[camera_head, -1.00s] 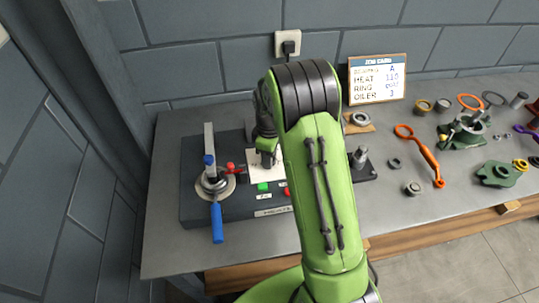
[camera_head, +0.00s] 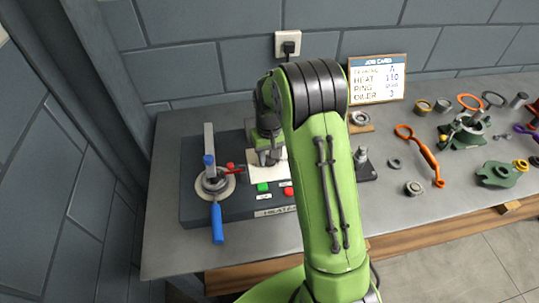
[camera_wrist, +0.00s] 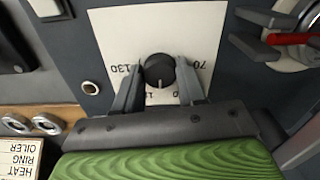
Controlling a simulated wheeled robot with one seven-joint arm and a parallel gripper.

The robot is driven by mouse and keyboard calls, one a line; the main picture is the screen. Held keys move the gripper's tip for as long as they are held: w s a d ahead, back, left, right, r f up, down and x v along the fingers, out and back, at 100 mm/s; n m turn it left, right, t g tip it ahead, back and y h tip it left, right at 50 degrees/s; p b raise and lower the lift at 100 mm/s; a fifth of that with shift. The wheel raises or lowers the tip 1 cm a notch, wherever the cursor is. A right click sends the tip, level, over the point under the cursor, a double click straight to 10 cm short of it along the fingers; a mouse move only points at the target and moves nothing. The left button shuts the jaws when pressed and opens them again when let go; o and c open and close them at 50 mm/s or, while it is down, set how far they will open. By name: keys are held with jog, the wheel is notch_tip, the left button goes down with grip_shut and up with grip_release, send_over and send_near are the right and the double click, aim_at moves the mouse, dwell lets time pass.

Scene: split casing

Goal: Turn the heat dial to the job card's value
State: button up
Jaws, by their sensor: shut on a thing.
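The heat dial (camera_wrist: 160,70) is a round black knob on a white scale plate (camera_wrist: 118,30) in the wrist view. My gripper (camera_wrist: 158,84) is shut on it, with one finger on each side. A pale pointer line on the knob points down the picture, toward my palm. The numbers 130 at left and 70 at right are readable; those between are mostly hidden by my gripper. In the head view my gripper (camera_head: 268,157) is over the heater box (camera_head: 200,143), and the dial is hidden. The job card (camera_head: 377,78) shows HEAT 110.
A blue-handled lever (camera_head: 217,222) and a red clamp handle (camera_head: 236,170) stand left of my gripper. A green button (camera_head: 263,187) and a red button (camera_head: 288,191) are in front. Rings and castings lie to the right on the bench.

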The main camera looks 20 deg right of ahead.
jog(key=m, duration=0.5)
jog(key=shift+w+r, duration=0.1)
jog(key=shift+m, duration=0.4)
jog(key=o, duration=1.1)
notch_tip(320, 180, up, 16)
jog(key=shift+f+p, duration=0.15)
jog(key=shift+p, duration=1.05)
